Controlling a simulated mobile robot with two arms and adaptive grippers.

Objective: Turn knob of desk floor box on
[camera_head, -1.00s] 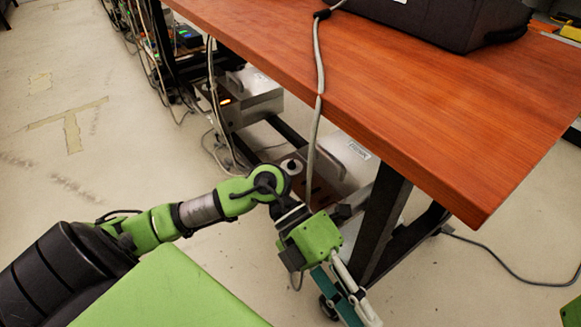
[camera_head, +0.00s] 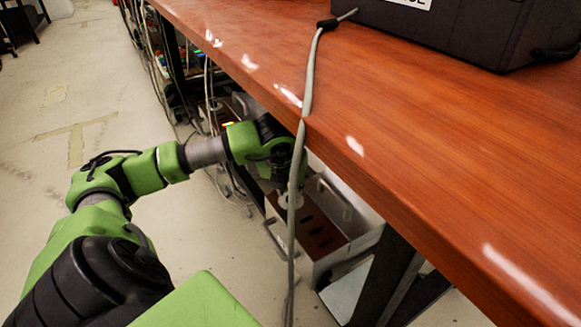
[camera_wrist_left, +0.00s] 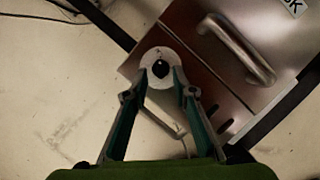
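The floor box (camera_head: 348,251) is a metal box with a brown slotted top, on the floor under the desk edge. Its pale round knob (camera_head: 291,201) shows just below my left gripper in the head view. In the left wrist view the knob (camera_wrist_left: 160,70) is a whitish disc with a dark centre, by the box's edge. My left gripper (camera_wrist_left: 164,76) has its fingertips apart, one at each side of the knob's near part. I cannot tell whether they touch it. In the head view the fingers are mostly hidden by the wrist and cable. My right gripper is not in view.
The wooden desk (camera_head: 430,160) overhangs the box, close above my left wrist. A grey cable (camera_head: 297,180) hangs over its edge in front of the gripper. A metal handle (camera_wrist_left: 238,48) stands beside the knob. A black case (camera_head: 460,30) sits on the desk.

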